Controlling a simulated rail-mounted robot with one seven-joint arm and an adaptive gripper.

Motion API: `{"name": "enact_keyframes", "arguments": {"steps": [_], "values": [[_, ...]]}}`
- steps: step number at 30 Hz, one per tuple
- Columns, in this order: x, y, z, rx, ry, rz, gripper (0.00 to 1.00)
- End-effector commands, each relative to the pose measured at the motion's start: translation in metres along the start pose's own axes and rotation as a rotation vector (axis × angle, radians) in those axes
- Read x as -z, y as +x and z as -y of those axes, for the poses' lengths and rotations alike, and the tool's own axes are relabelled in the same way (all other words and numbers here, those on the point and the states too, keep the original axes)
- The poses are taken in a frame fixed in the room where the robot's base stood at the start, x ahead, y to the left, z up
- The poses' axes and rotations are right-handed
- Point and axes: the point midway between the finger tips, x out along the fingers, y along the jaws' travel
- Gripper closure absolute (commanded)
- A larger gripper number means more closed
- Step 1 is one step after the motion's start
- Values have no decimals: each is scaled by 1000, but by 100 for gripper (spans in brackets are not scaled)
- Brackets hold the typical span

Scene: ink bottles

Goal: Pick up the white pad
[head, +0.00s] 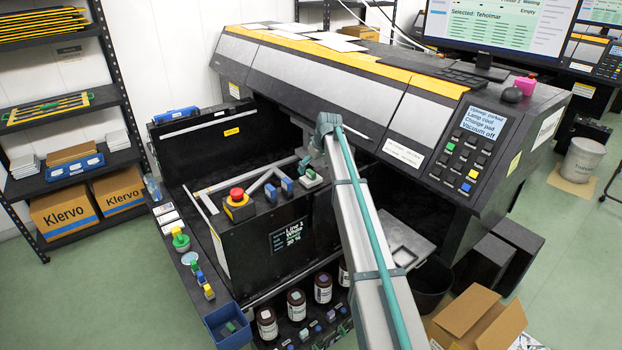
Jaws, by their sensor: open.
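My arm reaches up from the bottom of the head view to the open front of the black and grey printer (350,75). My gripper (306,166) is small and partly hidden at the arm's far end, pointing down, and it is open. Just below it a small whitish pad-like piece with a greenish edge (311,180) sits on the top edge of the black front unit (290,235). It may be the white pad. I cannot tell whether the gripper touches it.
Two blue blocks (278,190) and a red stop button on a yellow base (238,199) stand left of the gripper on the same edge. The printer's overhanging cover is close behind. Dark bottles (297,304) stand below. An open cardboard box (478,318) is at lower right.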

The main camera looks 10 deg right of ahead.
Motion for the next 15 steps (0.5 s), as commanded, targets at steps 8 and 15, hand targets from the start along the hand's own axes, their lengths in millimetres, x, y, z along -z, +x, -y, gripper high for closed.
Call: {"name": "enact_keyframes", "arguments": {"steps": [8,15], "values": [[-2,28,-2,1,1,2,0],[-3,49,-2,0,1,0,0]]}}
